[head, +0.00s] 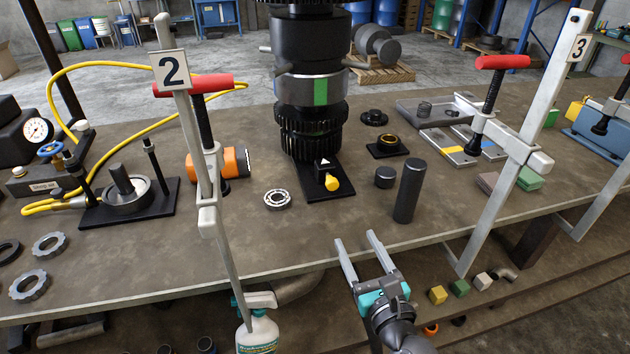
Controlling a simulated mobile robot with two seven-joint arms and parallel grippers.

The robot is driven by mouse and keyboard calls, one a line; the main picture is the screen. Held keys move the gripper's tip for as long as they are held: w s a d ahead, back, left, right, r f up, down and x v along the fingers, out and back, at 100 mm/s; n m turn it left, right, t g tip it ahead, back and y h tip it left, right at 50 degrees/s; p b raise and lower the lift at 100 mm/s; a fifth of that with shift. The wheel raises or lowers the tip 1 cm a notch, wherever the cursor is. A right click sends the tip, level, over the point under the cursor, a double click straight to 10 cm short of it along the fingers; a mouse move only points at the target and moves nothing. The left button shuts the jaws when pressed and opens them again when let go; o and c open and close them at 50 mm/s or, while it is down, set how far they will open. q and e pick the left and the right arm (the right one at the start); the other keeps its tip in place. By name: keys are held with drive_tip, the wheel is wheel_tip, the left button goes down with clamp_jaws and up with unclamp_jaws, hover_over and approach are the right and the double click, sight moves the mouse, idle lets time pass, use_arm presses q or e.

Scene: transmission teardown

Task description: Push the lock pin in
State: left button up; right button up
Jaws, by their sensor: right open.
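A yellow-ended pin (331,183), which looks like the lock pin, sticks out of a small black block with a white triangle mark. The block sits on a black base plate (328,196) at the foot of the tall dark gear stack (310,90), which has a green stripe. How deep the pin sits is hard to tell. My right gripper (355,240) is open and empty at the table's front edge, below and a little right of the pin and apart from it. My left gripper is not in view.
A black cylinder (408,191) and a short dark puck (385,177) stand right of the pin. A bearing ring (278,199) lies to its left. Clamp 2 (190,120) and clamp 3 (520,150) rise at the front edge. The tabletop in front of the pin is clear.

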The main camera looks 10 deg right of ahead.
sight(334, 186)
drive_tip(key=shift+m, duration=0.5)
drive_tip(key=w, duration=1.5)
drive_tip(key=shift+w+r+b, duration=0.35)
drive_tip(key=shift+w+r, duration=0.05)
clamp_jaws()
idle(0.5)
